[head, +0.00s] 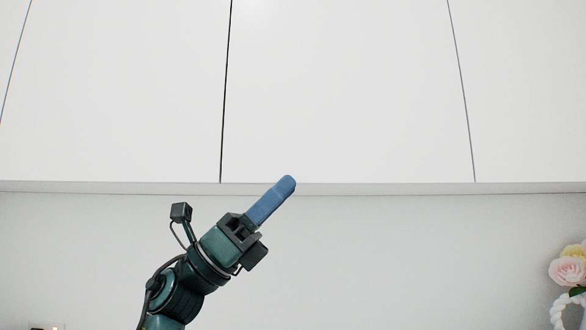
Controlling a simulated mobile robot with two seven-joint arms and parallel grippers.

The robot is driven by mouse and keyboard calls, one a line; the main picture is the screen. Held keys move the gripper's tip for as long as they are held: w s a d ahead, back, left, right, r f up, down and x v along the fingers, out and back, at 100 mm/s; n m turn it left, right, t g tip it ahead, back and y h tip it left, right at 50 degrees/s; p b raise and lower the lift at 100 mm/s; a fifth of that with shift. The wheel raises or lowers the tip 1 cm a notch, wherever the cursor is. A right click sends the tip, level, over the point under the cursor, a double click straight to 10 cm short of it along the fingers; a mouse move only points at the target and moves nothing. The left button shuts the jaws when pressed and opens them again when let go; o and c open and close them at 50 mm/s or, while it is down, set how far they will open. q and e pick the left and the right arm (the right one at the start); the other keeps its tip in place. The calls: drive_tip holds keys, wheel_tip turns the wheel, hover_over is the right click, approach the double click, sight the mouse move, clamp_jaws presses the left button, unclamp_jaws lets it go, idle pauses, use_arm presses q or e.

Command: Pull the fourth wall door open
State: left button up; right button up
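Flat white wall doors without visible handles fill the top of the head view. A wide middle door (345,90) stands between a left door (120,90) and a right door (530,90); which one is the fourth cannot be told. The seam at the middle door's left edge is darker and thicker than the others. My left gripper (287,186) points up and right, its blue tip overlapping the middle door's bottom edge in the picture. It shows side-on as one blue finger shape, so its opening is hidden. Contact with the door cannot be told. My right gripper is out of view.
A pale ledge (400,188) runs along under the doors. The plain wall (400,260) below is clear. Pink and yellow flowers (570,268) with a white twisted ring-shaped object (558,312) stand at the lower right.

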use_arm(q)
drive_tip(key=shift+p+x, duration=0.3)
drive_tip(key=shift+x, duration=1.2)
clamp_jaws()
